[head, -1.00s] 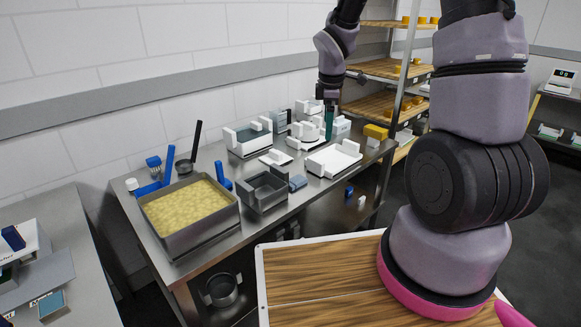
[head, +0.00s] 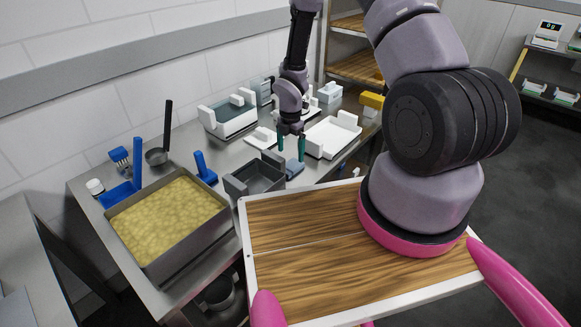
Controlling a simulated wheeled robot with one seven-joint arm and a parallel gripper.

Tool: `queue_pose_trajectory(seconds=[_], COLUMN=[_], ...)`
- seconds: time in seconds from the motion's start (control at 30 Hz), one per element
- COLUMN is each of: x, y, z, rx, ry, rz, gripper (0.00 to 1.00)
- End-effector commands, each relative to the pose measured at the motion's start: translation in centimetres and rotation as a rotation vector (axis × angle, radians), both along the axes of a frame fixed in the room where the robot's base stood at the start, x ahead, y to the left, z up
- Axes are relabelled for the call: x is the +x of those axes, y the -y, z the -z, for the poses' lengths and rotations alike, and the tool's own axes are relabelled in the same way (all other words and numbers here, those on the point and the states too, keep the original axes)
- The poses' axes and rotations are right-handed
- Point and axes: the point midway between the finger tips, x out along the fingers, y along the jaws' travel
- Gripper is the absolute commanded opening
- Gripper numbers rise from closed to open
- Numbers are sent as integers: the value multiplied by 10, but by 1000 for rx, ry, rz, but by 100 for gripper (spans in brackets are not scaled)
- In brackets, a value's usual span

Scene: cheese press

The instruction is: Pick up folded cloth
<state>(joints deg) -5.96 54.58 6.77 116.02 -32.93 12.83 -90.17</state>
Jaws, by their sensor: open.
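The folded cloth (head: 294,170) is a small blue-grey pad on the steel table, just right of the dark grey open box. My gripper (head: 291,153) points down with its two green fingers apart, over or just behind the cloth. Nothing shows between the fingers. The right fingertip overlaps the cloth in the picture; I cannot tell whether it touches. Part of the far side of the cloth is hidden by the finger.
The dark grey box (head: 255,179) stands close on the left and a white tray (head: 333,139) close on the right. A large vat of yellow curd (head: 170,222) is at the left front. A blue-handled tool (head: 205,168) stands near the box.

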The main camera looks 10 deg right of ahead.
Motion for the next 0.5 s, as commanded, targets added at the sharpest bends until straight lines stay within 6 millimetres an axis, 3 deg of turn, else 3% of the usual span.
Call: queue_pose_trajectory(seconds=[0.5], x=[0], y=[2], z=[57], rx=[-1], ry=[1], rz=[1], gripper=[100])
